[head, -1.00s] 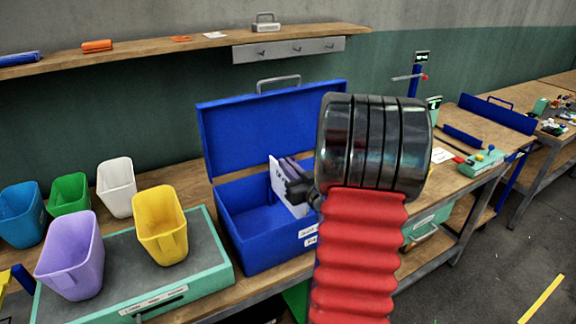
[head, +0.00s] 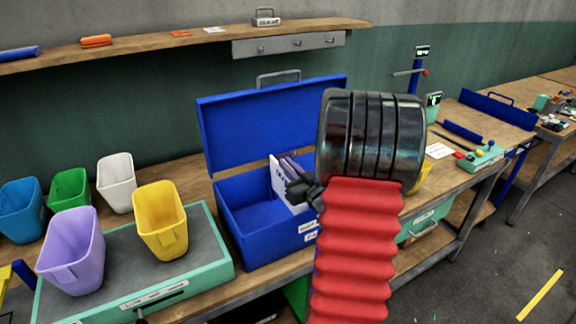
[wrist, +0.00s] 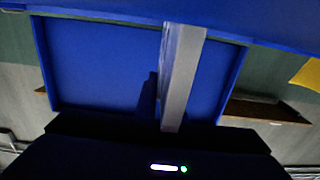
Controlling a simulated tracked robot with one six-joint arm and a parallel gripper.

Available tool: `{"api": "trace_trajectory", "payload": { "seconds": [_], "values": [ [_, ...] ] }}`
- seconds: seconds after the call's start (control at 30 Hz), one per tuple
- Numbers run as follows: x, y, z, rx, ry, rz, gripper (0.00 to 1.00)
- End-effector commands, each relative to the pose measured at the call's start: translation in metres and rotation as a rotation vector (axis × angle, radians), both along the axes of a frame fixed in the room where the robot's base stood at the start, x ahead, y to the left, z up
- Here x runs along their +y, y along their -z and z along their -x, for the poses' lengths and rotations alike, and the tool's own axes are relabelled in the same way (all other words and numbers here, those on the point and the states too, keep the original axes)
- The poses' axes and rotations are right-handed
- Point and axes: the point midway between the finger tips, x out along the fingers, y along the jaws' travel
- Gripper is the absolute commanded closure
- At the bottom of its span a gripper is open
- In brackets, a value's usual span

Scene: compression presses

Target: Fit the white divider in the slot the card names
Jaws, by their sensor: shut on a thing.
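The white divider (head: 279,182) stands upright inside the open blue box (head: 262,255), toward its right side. It has dark marks on its face. My gripper (head: 301,188) is shut on it from the right, and my arm hides the box's right end. In the wrist view the divider (wrist: 183,75) shows as a pale, nearly edge-on strip in front of blue panels. Whether its lower edge is seated in a slot is hidden. A white card (head: 438,150) lies on the bench to the right, too small to read.
The box's raised lid (head: 255,125) stands behind the divider. Labels (head: 308,227) are on the box front. A teal control box (head: 482,157) sits on the right.

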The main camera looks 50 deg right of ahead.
Motion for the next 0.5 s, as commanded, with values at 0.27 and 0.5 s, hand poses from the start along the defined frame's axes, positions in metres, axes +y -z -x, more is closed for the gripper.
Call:
{"api": "trace_trajectory", "payload": {
  "seconds": [0.27, 0.5],
  "values": [
    [-0.0001, 0.0046, -0.0001, -0.001, 0.000, 0.001, 1.00],
    [0.0000, 0.0090, 0.0000, -0.001, 0.000, 0.000, 1.00]
  ]
}}
